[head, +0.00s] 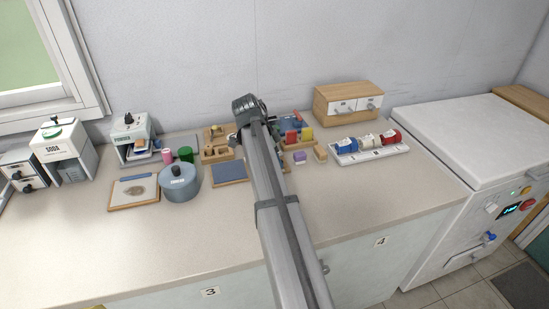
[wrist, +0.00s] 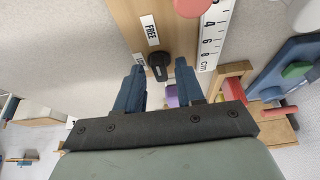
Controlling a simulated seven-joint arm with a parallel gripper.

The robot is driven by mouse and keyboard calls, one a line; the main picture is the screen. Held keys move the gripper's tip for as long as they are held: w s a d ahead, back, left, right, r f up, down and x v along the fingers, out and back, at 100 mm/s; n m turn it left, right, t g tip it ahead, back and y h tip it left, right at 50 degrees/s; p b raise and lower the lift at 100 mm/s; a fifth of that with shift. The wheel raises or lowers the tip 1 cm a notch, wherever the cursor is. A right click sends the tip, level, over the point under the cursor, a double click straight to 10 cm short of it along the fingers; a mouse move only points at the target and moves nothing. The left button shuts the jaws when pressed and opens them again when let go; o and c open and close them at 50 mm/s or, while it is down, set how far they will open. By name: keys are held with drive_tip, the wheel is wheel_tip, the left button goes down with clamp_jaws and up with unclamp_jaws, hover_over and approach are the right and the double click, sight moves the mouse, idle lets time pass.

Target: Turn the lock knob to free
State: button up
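The black lock knob (wrist: 158,64) sits on a wooden board (wrist: 126,22) in the wrist view. A white label reading FREE (wrist: 150,30) is above it, and a second label (wrist: 139,66), partly covered by a finger, is at its left. The knob's exact pointing direction is hard to tell. My gripper (wrist: 158,82) is open, with one blue finger on each side of the knob in the picture; I cannot tell whether either touches it. In the head view my arm crosses the middle of the counter, and the knob cannot be made out there.
A centimetre scale (wrist: 214,35) lies right of the knob, and a blue piece (wrist: 285,72) with coloured parts is farther right. In the head view, a grey pot (head: 180,186) stands left of my arm and a white rack of coloured rolls (head: 368,151) right. The front counter is clear.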

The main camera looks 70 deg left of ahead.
drive_tip(key=v, duration=1.3)
drive_tip(key=shift+s+r, duration=0.2)
drive_tip(key=shift+r, duration=0.1)
idle(0.3)
